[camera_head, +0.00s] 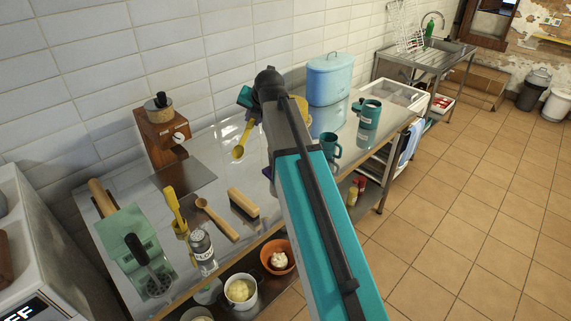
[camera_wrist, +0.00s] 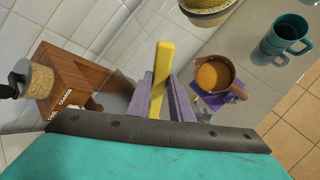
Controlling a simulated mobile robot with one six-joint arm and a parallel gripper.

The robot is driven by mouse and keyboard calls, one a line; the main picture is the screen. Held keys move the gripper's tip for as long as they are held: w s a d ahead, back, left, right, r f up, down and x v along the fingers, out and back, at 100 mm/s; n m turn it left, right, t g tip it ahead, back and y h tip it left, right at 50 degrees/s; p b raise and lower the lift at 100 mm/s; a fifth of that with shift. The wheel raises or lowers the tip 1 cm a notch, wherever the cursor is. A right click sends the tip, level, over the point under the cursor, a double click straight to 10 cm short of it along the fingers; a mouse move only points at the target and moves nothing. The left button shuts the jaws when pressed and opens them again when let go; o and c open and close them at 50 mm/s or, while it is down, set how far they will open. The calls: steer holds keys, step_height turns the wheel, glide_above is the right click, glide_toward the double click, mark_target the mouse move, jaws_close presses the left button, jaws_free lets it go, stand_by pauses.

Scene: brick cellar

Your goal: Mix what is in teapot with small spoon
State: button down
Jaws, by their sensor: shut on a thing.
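In the wrist view, the purple fingers of my gripper (camera_wrist: 161,94) are shut on the yellow handle of the small spoon (camera_wrist: 162,62). In the head view, the spoon (camera_head: 240,151) hangs bowl down above the counter, clear of the pot. A brown pot (camera_wrist: 228,70) with orange contents stands on a purple mat (camera_wrist: 208,101), right of the spoon in the wrist view. I cannot tell for sure that this pot is the teapot. In the head view, my arm hides that area and most of the gripper.
A wooden grinder (camera_head: 160,130) stands by the wall. A wooden spoon (camera_head: 217,219), a brush (camera_head: 243,204) and a shaker (camera_head: 202,248) lie or stand on the near counter. Teal mugs (camera_head: 330,147) and a blue canister (camera_head: 331,79) are at the right. A yellow vessel (camera_wrist: 208,8) shows beyond the pot.

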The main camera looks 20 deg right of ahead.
steer(key=shift+r, duration=0.1)
steer(key=shift+r+p, duration=0.95)
steer(key=shift+r, duration=0.95)
